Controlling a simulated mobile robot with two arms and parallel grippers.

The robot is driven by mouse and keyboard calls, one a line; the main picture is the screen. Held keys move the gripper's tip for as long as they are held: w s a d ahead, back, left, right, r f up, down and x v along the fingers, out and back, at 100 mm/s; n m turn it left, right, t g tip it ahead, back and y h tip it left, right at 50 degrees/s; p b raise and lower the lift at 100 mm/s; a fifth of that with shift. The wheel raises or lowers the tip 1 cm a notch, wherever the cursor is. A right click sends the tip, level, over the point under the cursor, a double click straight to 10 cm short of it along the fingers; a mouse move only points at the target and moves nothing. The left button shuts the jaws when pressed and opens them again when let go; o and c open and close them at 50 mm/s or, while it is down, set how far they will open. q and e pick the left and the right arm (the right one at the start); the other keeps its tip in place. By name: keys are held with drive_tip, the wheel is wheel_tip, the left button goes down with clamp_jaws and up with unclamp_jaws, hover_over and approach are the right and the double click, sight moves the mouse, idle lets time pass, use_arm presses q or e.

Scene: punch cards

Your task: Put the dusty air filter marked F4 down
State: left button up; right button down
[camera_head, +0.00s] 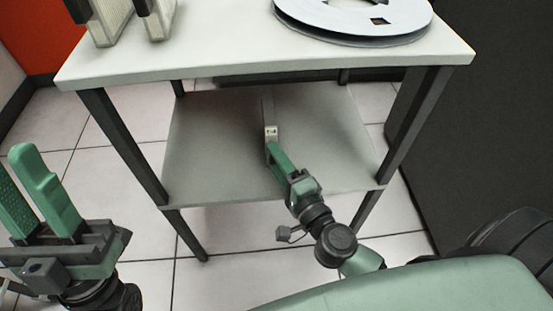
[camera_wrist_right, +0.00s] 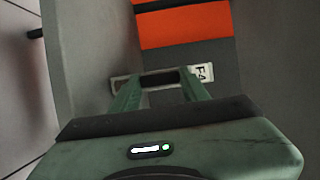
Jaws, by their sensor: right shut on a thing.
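My right gripper (camera_head: 271,150) reaches over the table's lower shelf (camera_head: 215,150) and is shut on the dusty air filter. In the head view the filter shows only as a narrow edge with a small pale label (camera_head: 271,131), at the fingertips. Whether it touches the shelf cannot be told. In the right wrist view the F4 label (camera_wrist_right: 204,72) shows, turned sideways, beside the fingers of my right gripper (camera_wrist_right: 158,82); the rest of the filter is hard to make out. My left gripper (camera_head: 28,172) is open and empty at the left, away from the table.
The tabletop (camera_head: 220,50) is above the lower shelf and carries a large pale reel (camera_head: 345,32) at right and two upright filter-like panels (camera_head: 158,18) at left. Dark table legs (camera_head: 125,145) flank the shelf. Bare shelf lies on both sides of the gripper.

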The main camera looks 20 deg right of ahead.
drive_tip(key=c, duration=0.9)
unclamp_jaws()
drive_tip(key=shift+f, duration=0.1)
drive_tip(key=shift+o, duration=0.9)
